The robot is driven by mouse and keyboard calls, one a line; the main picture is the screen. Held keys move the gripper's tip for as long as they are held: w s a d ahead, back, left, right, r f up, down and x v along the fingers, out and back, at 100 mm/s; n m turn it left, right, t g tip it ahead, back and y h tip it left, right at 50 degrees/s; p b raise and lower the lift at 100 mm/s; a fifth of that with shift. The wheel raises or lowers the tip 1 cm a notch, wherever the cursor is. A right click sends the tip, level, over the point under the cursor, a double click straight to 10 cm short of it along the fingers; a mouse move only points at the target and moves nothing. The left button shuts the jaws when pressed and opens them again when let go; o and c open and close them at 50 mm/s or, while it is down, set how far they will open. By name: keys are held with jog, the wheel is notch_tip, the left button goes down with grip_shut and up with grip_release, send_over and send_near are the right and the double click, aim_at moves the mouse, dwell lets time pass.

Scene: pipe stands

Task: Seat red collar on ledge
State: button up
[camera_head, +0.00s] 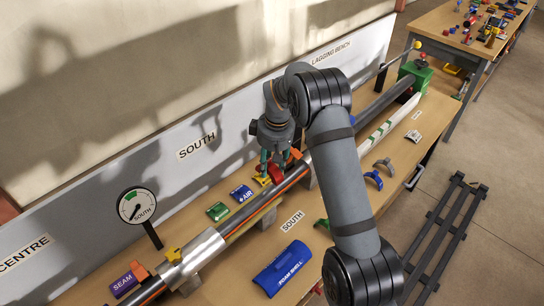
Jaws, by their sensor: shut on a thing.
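My gripper (275,164) is at the back side of the long pipe on the bench, in front of the grey backboard, pointing down. Its fingers are shut on a small red piece (276,174), which looks like the red collar and is partly hidden by the fingers. A yellow piece (262,181) lies just left of and below it. I cannot tell whether the red piece touches the bench or the pipe. I cannot make out a separate ledge with certainty.
The pipe (240,216) runs diagonally on supports. Green (218,211) and blue (241,193) labelled pieces lie behind it. A blue foam shell (282,268) and grey (382,164) and blue (373,179) clips lie in front. A gauge (137,206) stands at left.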

aim_at(272, 190)
jog(key=shift+f, duration=0.1)
dwell(0.3)
jog(key=shift+d+f+b, duration=0.15)
jog(key=shift+f+b, duration=0.7)
jog(key=shift+b, duration=0.3)
notch_tip(272, 190, down, 7)
jog(key=b, duration=0.6)
jog(key=shift+f, duration=0.15)
jog(key=shift+s, duration=0.3)
jog(key=shift+s+d+f+b, duration=0.1)
jog(key=shift+f+b, duration=0.1)
jog(key=shift+b, duration=0.1)
jog(key=o, duration=1.2)
jog(key=shift+f, duration=0.1)
jog(key=shift+w, duration=0.2)
